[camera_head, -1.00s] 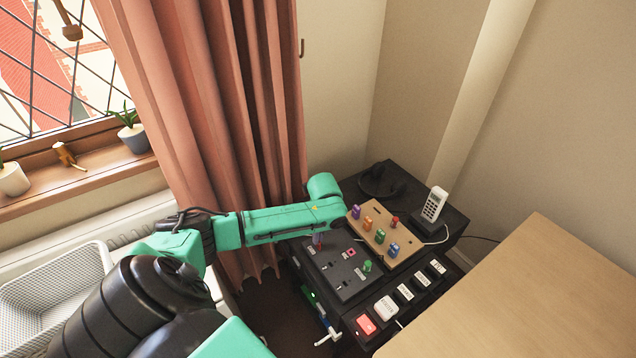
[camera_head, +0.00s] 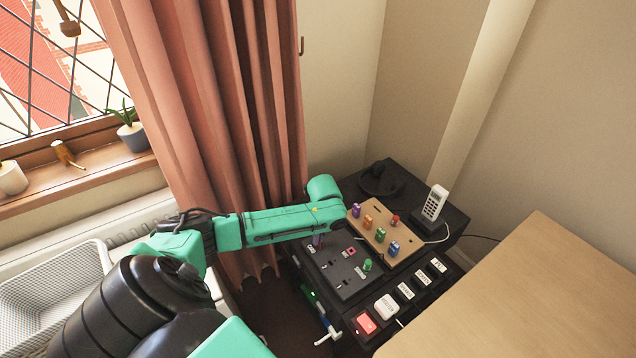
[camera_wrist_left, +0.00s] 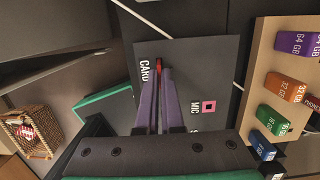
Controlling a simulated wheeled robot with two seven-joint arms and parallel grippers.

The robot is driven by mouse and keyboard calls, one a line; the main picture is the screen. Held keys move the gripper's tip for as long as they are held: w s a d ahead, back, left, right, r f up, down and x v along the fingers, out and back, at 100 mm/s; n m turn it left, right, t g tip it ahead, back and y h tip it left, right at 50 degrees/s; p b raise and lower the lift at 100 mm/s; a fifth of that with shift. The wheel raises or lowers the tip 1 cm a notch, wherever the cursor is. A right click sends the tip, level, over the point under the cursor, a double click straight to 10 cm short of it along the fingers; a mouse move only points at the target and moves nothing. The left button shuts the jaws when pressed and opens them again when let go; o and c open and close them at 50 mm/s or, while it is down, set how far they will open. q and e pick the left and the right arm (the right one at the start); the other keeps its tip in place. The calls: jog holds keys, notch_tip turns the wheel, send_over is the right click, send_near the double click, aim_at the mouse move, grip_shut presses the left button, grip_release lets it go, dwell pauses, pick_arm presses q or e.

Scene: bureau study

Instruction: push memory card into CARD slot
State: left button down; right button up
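The black panel (camera_head: 345,284) stands on the dark cabinet, with printed labels and small openings. In the left wrist view its CARD label (camera_wrist_left: 145,72) lies just left of my left gripper (camera_wrist_left: 158,72). The gripper's two long purple-grey fingers are close together around a thin red piece, apparently the memory card (camera_wrist_left: 159,64). Its tip is at the panel beside the CARD label. The fingers hide the slot, so I cannot tell how deep the card sits. In the head view my left gripper (camera_head: 318,241) is small and partly hidden under my arm. My right gripper is not in view.
A wooden board (camera_head: 379,240) holds several coloured labelled sticks right of the panel. A cordless phone (camera_head: 433,203) stands behind. A row of switches (camera_head: 386,307) lies in front. A pale desk (camera_head: 530,300) is at right, a curtain (camera_head: 220,130) at left.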

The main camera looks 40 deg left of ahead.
pick_arm(q)
jog(key=c, duration=1)
grip_release()
